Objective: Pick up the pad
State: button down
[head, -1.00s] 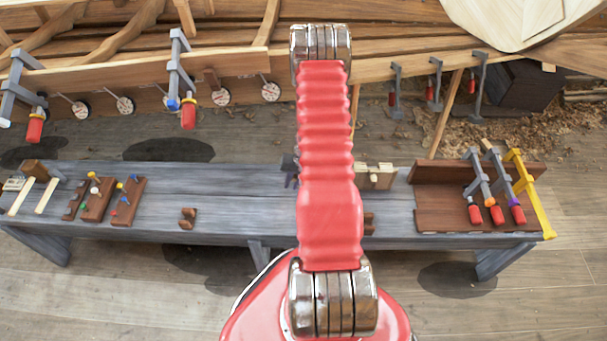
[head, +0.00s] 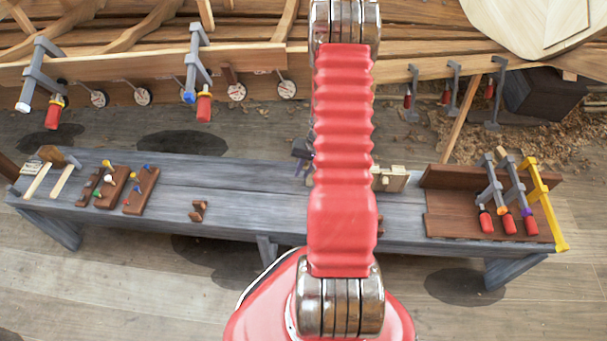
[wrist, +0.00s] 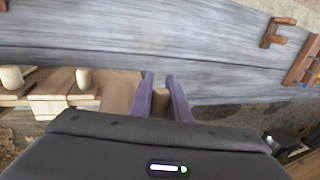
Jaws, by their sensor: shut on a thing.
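My gripper (wrist: 160,80) shows in the wrist view as two purple fingers over the far edge of the grey bench. Between the fingers is a small brown wooden piece (wrist: 160,102), which I take to be the pad; only a small part of it shows, and the gripper is shut on it. In the head view my red arm hides most of the gripper, and I cannot make out the held piece there. A brown board and pale wooden blocks with two pegs (wrist: 48,100) are just left of the fingers in the wrist view.
The grey bench (head: 260,205) carries mallets (head: 52,170) and small tool boards (head: 112,187) at left, a brown notched block (head: 199,210), and clamps (head: 505,195) on a brown board at right. Clamps hang on the hull behind. The bench's left-middle is mostly clear.

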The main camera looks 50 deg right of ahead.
jog(key=s+a, duration=1.2)
jog(key=a, duration=0.3)
dwell(0.5)
jog(key=shift+a+f, duration=0.1)
jog(key=shift+a, duration=0.05)
dwell(0.4)
jog(key=w+a+r+n, duration=0.2)
jog(key=w, duration=0.5)
jog(key=w+a+r+n, duration=0.2)
jog(key=w, duration=0.4)
jog(key=w+a+r+n+g+y, duration=0.1)
jog(key=w+a+r+n+g, duration=0.1)
jog(key=w+a+r+n, duration=0.4)
jog(key=w+a+r, duration=0.3)
jog(key=w+a, duration=0.2)
jog(key=a, duration=0.2)
jog(key=shift+w+r, duration=0.4)
